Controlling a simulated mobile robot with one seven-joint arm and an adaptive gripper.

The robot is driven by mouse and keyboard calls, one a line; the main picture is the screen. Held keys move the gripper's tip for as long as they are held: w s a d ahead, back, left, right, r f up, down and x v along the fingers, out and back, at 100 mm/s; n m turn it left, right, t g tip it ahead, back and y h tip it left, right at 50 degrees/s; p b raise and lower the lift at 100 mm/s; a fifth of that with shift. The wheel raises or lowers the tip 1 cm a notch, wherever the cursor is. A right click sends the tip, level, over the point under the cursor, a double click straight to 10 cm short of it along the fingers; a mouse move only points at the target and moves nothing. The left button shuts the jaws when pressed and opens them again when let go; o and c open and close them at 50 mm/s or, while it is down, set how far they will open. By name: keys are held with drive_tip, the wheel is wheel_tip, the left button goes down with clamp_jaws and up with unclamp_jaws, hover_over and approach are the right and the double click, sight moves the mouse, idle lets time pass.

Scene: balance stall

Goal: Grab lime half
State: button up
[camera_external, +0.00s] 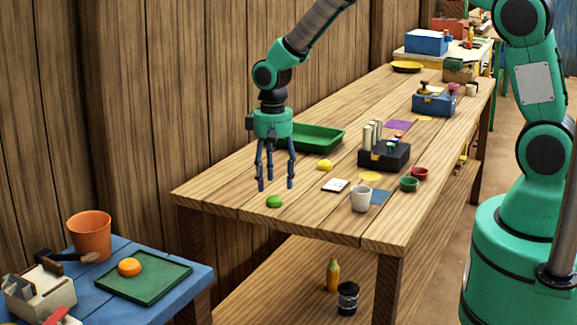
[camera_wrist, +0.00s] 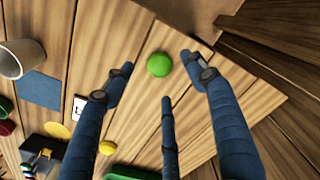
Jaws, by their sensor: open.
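The lime half (camera_external: 274,201) is a small green dome on the near left end of the wooden table (camera_external: 330,222). My gripper (camera_external: 274,185) hangs fingers-down just above it, with its blue fingers spread apart. In the wrist view the lime half (camera_wrist: 160,64) lies on the planks beyond the fingertips of my gripper (camera_wrist: 150,85). Nothing is between the fingers, and the lime half is in full view.
A white cup (camera_external: 361,198) stands on the table to the right, by a blue square (camera_external: 379,197). A white card (camera_external: 336,185), a yellow lemon-like piece (camera_external: 325,165) and a green tray (camera_external: 315,138) lie behind. Bare planks surround the lime half.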

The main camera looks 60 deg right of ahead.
sight(274, 196)
drive_tip(key=shift+f, duration=0.15)
drive_tip(key=shift+w+d+f+b, duration=0.15)
drive_tip(key=shift+f+b, duration=0.3)
drive_tip(key=shift+f, duration=0.8)
drive_tip(key=shift+s+d+f+b, duration=0.1)
drive_tip(key=shift+f+b, duration=0.3)
drive_tip(key=shift+f, duration=0.85)
drive_tip(key=c, duration=1.1)
